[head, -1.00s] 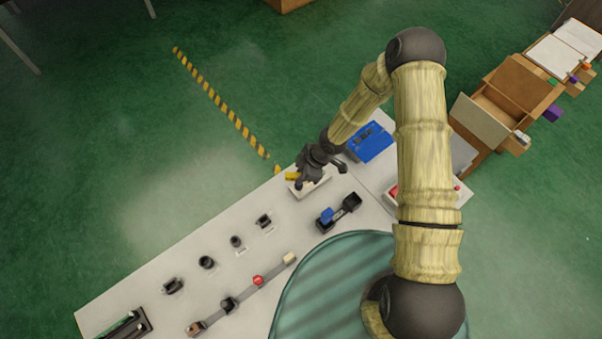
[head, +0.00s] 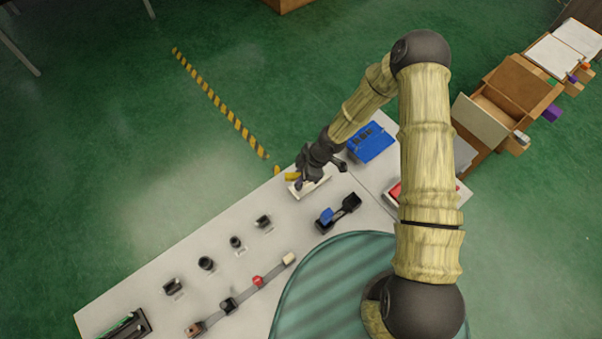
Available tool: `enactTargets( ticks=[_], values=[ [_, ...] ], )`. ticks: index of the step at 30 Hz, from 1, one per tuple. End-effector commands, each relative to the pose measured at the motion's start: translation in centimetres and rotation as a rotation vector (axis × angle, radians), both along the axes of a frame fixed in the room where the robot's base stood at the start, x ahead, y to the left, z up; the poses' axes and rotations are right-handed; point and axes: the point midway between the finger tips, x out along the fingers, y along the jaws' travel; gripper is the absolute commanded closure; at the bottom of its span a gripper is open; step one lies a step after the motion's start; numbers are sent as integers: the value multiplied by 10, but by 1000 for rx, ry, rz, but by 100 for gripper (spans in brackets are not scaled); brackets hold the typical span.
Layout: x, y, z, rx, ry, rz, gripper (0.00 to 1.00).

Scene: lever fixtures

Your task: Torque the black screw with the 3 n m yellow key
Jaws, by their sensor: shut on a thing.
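My gripper (head: 303,182) is at the far edge of the pale workbench (head: 150,282), over a small white block (head: 318,186). It is shut on a yellow piece, which looks like the yellow key (head: 290,177) and sticks out to the left of the fingers. The fingers hide part of it. I cannot make out the black screw for certain; several small black fittings, one of them here (head: 206,263), stand in a row on the bench to the left.
A black fixture with a blue part (head: 327,215) stands close to the right of my gripper. A blue case (head: 370,142) lies behind it. A grey strip with a red knob (head: 258,282) runs along the near side. A dark tray (head: 127,327) is at the left end.

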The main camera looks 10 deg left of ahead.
Motion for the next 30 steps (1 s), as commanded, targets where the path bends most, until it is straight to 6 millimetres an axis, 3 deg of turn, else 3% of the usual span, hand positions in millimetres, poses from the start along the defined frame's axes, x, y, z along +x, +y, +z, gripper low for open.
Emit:
enactTargets(
  ticks=[30],
  values=[
    [0, 0, -16, 0, 1, -2, 100]
  ],
)
